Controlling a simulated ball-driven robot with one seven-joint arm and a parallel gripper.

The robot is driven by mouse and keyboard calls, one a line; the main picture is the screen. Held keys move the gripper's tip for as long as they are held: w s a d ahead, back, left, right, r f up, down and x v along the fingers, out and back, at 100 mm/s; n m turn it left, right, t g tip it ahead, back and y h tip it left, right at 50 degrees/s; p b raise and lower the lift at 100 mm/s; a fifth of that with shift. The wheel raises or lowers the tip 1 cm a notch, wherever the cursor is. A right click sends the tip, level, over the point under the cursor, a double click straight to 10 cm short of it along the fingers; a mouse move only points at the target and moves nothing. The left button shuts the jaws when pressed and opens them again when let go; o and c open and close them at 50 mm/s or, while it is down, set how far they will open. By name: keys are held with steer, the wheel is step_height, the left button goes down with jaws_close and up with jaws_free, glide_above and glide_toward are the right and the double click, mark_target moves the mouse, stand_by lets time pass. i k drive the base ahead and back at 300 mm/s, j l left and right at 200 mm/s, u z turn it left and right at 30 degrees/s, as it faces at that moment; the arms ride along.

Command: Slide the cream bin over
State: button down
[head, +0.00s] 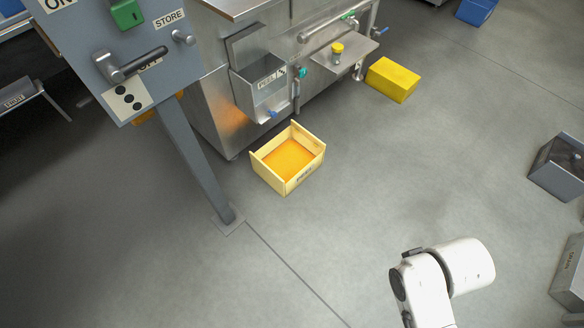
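The cream bin (311,172) is an open, pale box on the floor in the head view. It stands in front of the steel machine, below a chute marked PEEL. Its inside looks orange, and its front wall carries a dark label too small to read surely. My white arm (463,268) shows at the lower right, well apart from the bin. My gripper is outside the picture.
The steel machine (215,98) stands behind the bin. A grey control panel on a post (195,160) stands to its left, bolted to the floor. A yellow block (393,80) lies to the right. Grey boxes (560,168) sit at the right edge. The middle floor is clear.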

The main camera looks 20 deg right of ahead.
mark_target(291, 156)
steer(key=i+l+u, duration=0.1)
steer(key=i+l, duration=0.15)
steer(key=i, duration=0.3)
steer(key=i+l+u, duration=0.1)
steer(key=i+l, duration=0.15)
steer(key=i, duration=0.3)
steer(key=i+l+u, duration=0.1)
steer(key=i+l, duration=0.25)
steer(key=i, duration=0.15)
steer(key=i+l+u, duration=0.1)
steer(key=i+l, duration=0.25)
steer(key=i, duration=0.2)
